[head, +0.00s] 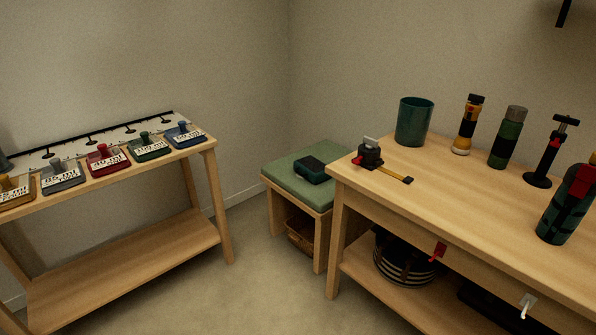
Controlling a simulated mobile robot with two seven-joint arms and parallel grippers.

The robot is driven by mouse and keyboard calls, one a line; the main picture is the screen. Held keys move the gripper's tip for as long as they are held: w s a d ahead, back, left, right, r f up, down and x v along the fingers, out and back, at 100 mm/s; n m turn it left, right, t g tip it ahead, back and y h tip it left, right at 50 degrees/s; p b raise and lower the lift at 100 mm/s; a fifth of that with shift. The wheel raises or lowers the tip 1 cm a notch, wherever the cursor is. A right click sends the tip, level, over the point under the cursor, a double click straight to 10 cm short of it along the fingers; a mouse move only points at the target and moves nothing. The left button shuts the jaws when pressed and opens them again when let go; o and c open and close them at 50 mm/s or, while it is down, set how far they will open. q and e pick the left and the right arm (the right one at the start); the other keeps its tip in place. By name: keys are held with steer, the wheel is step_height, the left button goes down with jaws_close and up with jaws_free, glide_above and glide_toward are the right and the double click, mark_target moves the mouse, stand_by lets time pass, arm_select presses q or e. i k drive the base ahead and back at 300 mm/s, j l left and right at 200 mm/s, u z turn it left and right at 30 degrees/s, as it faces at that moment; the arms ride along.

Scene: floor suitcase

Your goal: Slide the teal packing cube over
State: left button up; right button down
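A small dark teal and black box-like item (311,169) lies on the green cushion (290,160) of a low wooden stool. It may be the teal packing cube, but it is too small and dark for me to be sure. No other teal cube shows, and no suitcase is in view. Neither of my grippers is in view.
A wooden bench (485,210) at right holds a teal cup (414,123), flashlight-like cylinders, a small pump and a yellow-strapped tool. A striped round basket (405,262) sits on its lower shelf. A rack (125,262) with labelled tags stands left. Floor between is clear.

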mark_target(312, 169)
steer(key=i+j+u, duration=0.1)
steer(key=i, duration=0.55)
steer(key=i+j, duration=0.15)
steer(key=i, duration=0.5)
steer(key=u, duration=0.05)
